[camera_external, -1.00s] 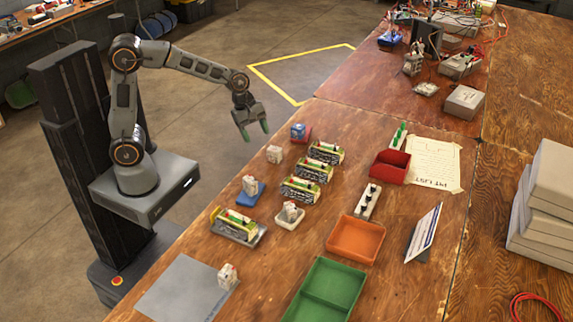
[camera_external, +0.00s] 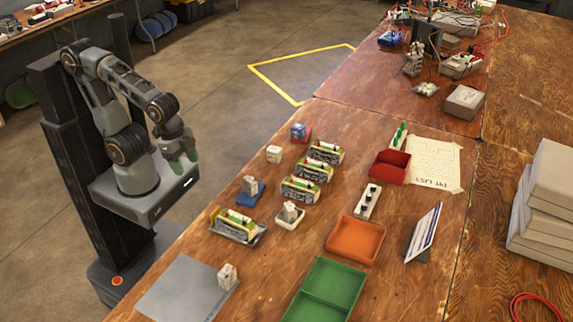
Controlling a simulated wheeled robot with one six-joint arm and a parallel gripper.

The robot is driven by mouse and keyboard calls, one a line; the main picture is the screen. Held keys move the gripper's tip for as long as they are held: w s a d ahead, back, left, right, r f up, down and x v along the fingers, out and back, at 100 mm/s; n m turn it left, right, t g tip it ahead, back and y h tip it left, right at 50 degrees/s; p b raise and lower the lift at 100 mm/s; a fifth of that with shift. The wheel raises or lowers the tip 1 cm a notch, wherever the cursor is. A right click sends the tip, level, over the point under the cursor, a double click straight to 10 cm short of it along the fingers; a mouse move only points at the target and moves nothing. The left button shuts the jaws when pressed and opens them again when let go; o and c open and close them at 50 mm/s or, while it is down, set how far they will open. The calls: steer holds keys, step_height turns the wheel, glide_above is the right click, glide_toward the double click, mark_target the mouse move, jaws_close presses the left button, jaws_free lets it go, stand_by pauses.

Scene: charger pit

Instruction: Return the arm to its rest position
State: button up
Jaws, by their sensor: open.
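My arm (camera_external: 118,95) is folded back over my base at the left, with its elbow bent up and its forearm hanging down. My gripper (camera_external: 180,168) points downward with its green fingertips just off the left edge of the wooden table. It is open, and nothing shows between its fingers. The gap between the fingers is small in this view.
The wooden table (camera_external: 295,255) holds several yellow-green units in trays, small white blocks, a red bin (camera_external: 390,165), an orange tray (camera_external: 355,239) and a green tray (camera_external: 326,290). A grey mat (camera_external: 180,290) lies at the near left edge. Grey boxes (camera_external: 545,200) are stacked at right.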

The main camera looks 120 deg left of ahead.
step_height(320, 180, up, 11)
steer(key=p, duration=1)
steer(key=shift+s, duration=0.15)
